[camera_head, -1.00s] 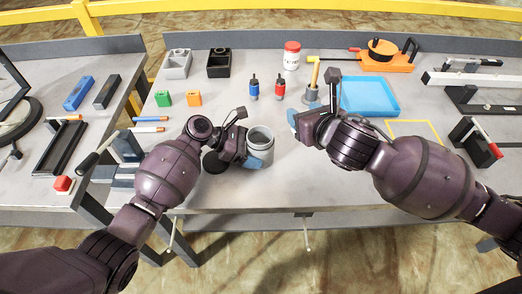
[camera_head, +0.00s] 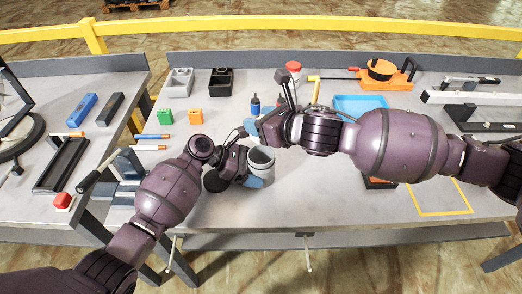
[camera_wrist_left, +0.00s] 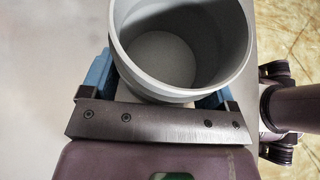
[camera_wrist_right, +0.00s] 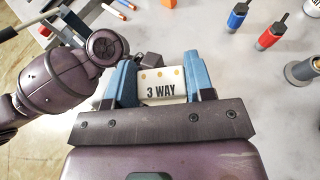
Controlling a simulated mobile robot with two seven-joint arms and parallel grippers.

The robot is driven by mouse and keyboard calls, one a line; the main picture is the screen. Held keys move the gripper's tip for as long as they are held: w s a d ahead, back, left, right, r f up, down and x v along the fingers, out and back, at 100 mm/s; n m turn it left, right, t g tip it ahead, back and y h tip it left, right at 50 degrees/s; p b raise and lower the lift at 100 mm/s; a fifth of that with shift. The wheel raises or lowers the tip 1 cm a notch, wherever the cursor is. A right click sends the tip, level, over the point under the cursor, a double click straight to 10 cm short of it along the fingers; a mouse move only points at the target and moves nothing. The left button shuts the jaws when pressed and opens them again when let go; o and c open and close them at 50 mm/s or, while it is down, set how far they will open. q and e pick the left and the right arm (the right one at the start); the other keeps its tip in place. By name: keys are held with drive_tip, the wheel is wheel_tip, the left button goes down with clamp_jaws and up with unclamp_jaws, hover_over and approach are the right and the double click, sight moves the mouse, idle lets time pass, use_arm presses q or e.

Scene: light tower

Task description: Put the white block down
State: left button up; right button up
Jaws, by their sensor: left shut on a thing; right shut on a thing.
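The white block (camera_wrist_right: 160,86), marked "3 WAY" with several orange dots, is between the blue fingers of my right gripper (camera_wrist_right: 162,82) in the right wrist view. The gripper is shut on it. In the head view my right gripper (camera_head: 257,129) is above the table, just behind the grey cup, and the block is hidden there. My left gripper (camera_head: 254,178) is shut on the grey cup (camera_head: 261,158). The cup also shows in the left wrist view (camera_wrist_left: 185,92), open side up, and its visible inside looks empty.
Blue and red screwdriver-like tools (camera_wrist_right: 237,16) (camera_wrist_right: 272,32) stand on the grey table (camera_head: 305,205). A blue tray (camera_head: 361,105) is partly behind my right arm. A yellow outlined square (camera_head: 440,213) lies at the right. The front middle of the table is clear.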

wheel_tip(320, 180, down, 7)
idle(0.5)
drive_tip(key=shift+f, duration=0.5)
drive_tip(key=o, duration=1)
